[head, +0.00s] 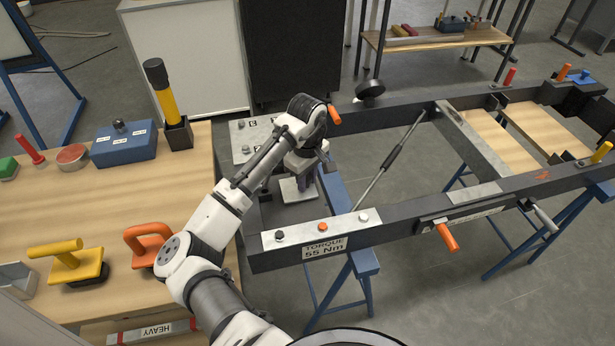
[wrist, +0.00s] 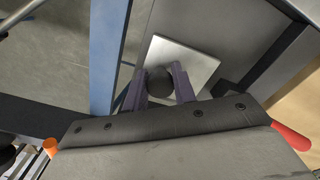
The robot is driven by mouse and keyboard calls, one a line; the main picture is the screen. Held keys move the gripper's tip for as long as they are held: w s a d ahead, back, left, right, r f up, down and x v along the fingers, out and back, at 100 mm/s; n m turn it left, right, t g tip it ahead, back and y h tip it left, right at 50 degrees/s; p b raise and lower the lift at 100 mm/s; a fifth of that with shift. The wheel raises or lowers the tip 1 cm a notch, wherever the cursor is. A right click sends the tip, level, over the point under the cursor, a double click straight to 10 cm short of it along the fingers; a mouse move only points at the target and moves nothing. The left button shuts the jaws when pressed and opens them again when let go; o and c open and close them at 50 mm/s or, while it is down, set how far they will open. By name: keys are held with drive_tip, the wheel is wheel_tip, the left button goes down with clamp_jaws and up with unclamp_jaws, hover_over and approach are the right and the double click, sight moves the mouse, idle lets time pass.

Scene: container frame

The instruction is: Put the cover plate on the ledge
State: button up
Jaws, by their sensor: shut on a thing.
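The cover plate is a light grey square plate (wrist: 188,62) with a dark round knob (wrist: 159,82). In the head view the plate (head: 298,190) is below my gripper (head: 303,168), inside the near-left corner of the dark frame. In the wrist view my gripper (wrist: 160,84) has its two fingers on either side of the knob, shut on it. A dark grey flat surface (wrist: 234,35) shows beside and under the plate. I cannot tell whether this is the ledge, or whether the plate touches it.
The dark frame (head: 405,208) stands on blue trestles (head: 362,262). Its near beam carries a plate with bolts (head: 345,223) and an orange-handled clamp (head: 446,236). A rod (head: 388,165) leans inside the frame. The wooden workbench (head: 75,215) at left holds several tools and a blue box (head: 125,147).

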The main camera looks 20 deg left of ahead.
drive_tip(key=shift+f, duration=0.1)
idle(0.6)
drive_tip(key=o, duration=1)
drive_tip(key=shift+a, duration=0.1)
wheel_tip(320, 180, up, 14)
drive_tip(key=shift+b, duration=0.3)
